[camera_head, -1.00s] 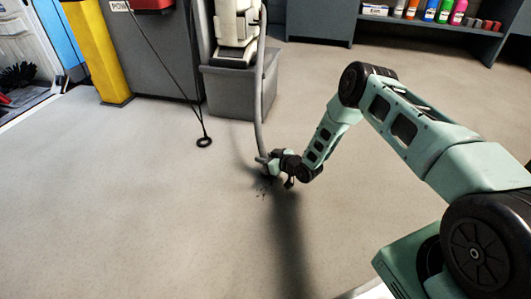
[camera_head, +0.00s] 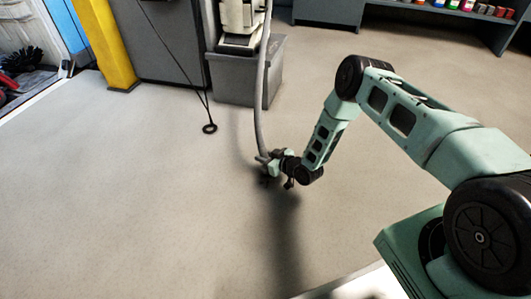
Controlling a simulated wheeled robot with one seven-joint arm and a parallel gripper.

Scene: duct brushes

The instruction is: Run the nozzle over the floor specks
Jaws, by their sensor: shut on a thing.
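My gripper (camera_head: 270,166) is low over the floor in the middle of the view, shut on the nozzle at the lower end of a grey hose (camera_head: 262,90). The nozzle is small and mostly hidden by my gripper, so I cannot tell whether it touches the floor. The hose rises from it toward the pale machine at the back. No separate floor specks show clearly; a dark patch and my arm's shadow lie just under the gripper.
The pale machine (camera_head: 238,18) stands on a grey bin (camera_head: 247,80). A cable with a black ring (camera_head: 209,128) hangs left of it. A yellow post (camera_head: 105,42) and a dark brush (camera_head: 20,58) are at upper left. The floor left of my gripper is open.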

